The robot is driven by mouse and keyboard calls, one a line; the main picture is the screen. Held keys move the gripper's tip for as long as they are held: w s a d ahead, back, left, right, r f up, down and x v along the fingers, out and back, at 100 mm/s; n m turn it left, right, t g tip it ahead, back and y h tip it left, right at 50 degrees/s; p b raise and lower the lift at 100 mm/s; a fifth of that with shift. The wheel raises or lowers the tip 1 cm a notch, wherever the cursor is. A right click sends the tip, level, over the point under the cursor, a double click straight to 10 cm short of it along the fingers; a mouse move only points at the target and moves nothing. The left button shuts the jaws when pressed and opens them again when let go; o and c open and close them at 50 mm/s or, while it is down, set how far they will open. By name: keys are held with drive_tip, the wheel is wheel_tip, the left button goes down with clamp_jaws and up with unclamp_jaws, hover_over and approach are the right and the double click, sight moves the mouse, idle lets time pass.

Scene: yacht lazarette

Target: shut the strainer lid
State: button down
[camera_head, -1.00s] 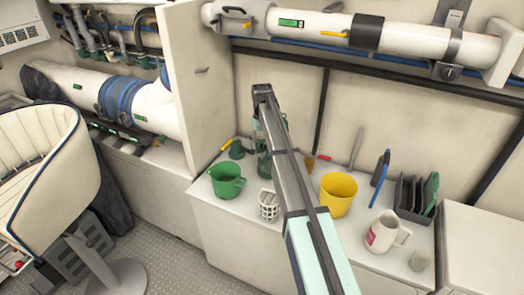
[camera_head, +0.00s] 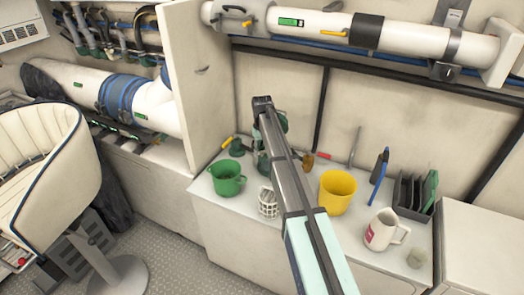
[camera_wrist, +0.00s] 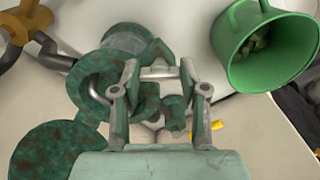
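The strainer (camera_wrist: 122,42) is a mottled green, bronze-like body in the wrist view, with a round ring-shaped part at its lower left. A flat round green disc (camera_wrist: 45,150), which looks like the lid, stands out at the lower left, apart from my fingers. My gripper (camera_wrist: 160,72) is open, its two fingers spread in front of the strainer; I cannot tell whether they touch it. In the head view the strainer (camera_head: 263,163) is mostly hidden behind my arm, and my gripper is not clearly visible there.
A green pot (camera_head: 227,180) stands left of the strainer, with a white basket (camera_head: 268,206) in front. A yellow bucket (camera_head: 338,192), a white jug (camera_head: 385,231) and a dark rack (camera_head: 411,192) stand to the right. A panel (camera_head: 202,80) rises at the left.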

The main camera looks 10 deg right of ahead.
sight(262, 151)
idle(0.3)
drive_tip(key=c, duration=0.6)
unclamp_jaws()
wheel_tip(262, 151, up, 12)
